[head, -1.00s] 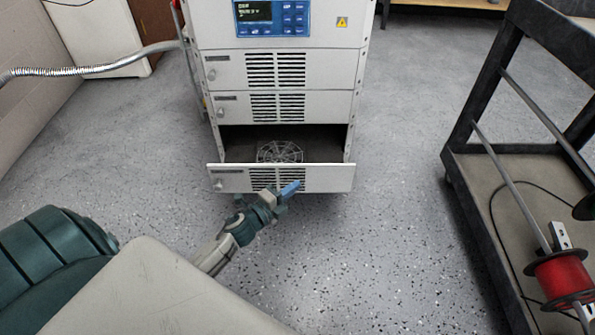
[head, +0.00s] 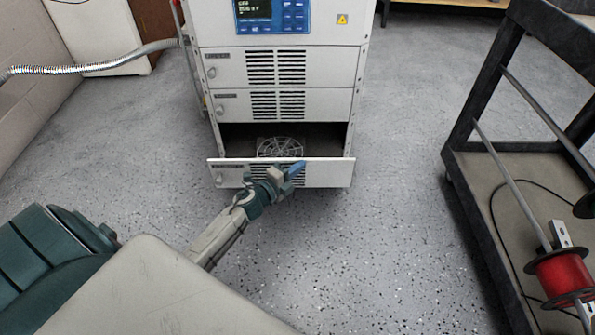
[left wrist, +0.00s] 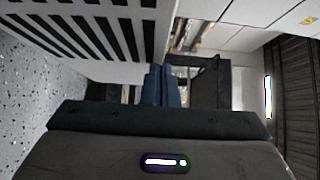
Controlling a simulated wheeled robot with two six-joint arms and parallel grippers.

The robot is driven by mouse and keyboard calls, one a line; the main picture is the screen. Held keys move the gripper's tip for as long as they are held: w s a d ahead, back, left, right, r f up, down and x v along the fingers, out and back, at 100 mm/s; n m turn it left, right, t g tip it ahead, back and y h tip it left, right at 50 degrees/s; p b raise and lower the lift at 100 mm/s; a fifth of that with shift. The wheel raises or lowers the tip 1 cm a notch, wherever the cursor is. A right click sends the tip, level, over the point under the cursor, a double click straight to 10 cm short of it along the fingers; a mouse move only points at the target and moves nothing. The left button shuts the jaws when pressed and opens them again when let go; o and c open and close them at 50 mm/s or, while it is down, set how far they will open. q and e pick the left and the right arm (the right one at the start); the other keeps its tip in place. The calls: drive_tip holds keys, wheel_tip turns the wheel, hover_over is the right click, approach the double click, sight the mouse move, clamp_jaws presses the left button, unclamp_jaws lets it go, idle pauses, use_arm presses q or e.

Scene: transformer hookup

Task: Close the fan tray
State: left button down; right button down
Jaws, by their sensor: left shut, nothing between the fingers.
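The fan tray (head: 325,174) is the lowest drawer of the white cabinet. It stands partly pulled out, with a round wire fan guard (head: 280,148) showing in the gap behind its slotted front. My left gripper (head: 296,170) is shut and empty, with its blue fingers at the middle of the tray front; whether they touch it I cannot tell. In the left wrist view the shut fingers (left wrist: 161,88) point ahead, with the slotted panel (left wrist: 85,28) to their upper left. My right gripper is not in view.
Two closed slotted drawers (head: 325,69) and a blue display panel (head: 271,16) are above the tray. A dark cart (head: 470,165) with a red spool (head: 562,279) stands at the right. The speckled floor between is clear.

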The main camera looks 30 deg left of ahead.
use_arm(q)
drive_tip(key=b, duration=0.2)
hover_over(297, 153)
drive_tip(key=shift+s+d, duration=0.15)
drive_tip(key=shift+w+a, duration=0.2)
drive_tip(key=shift+w, duration=0.1)
drive_tip(key=shift+s, duration=0.1)
